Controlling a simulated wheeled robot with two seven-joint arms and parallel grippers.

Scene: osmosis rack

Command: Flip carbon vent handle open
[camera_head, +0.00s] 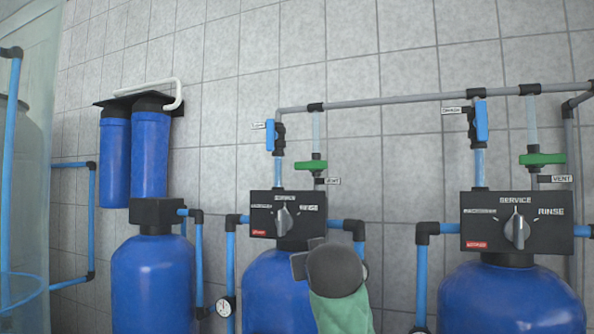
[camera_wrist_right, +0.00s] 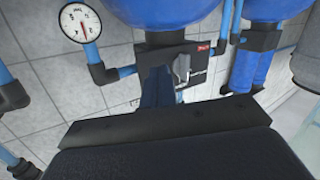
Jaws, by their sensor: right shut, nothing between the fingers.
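Two vent valves with green handles show in the head view. The left green vent handle (camera_head: 311,165) lies horizontal across its upright pipe, above the left control head (camera_head: 287,214). The right green vent handle (camera_head: 542,159) also lies horizontal, above the right control head (camera_head: 516,222). The small red labels are too small to read, so I cannot tell which unit is carbon. My right gripper (camera_head: 301,264) is in front of the left blue tank, below its control head and apart from both handles. It is shut and empty; its fingertips are mostly hidden. My left gripper is not in view.
Blue drain handles (camera_head: 270,135) and (camera_head: 481,121) stand upright left of the vents. A grey pipe (camera_head: 400,101) runs above. Blue pipes and a pressure gauge (camera_head: 223,307) flank the tanks; a gauge also shows in the wrist view (camera_wrist_right: 80,22).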

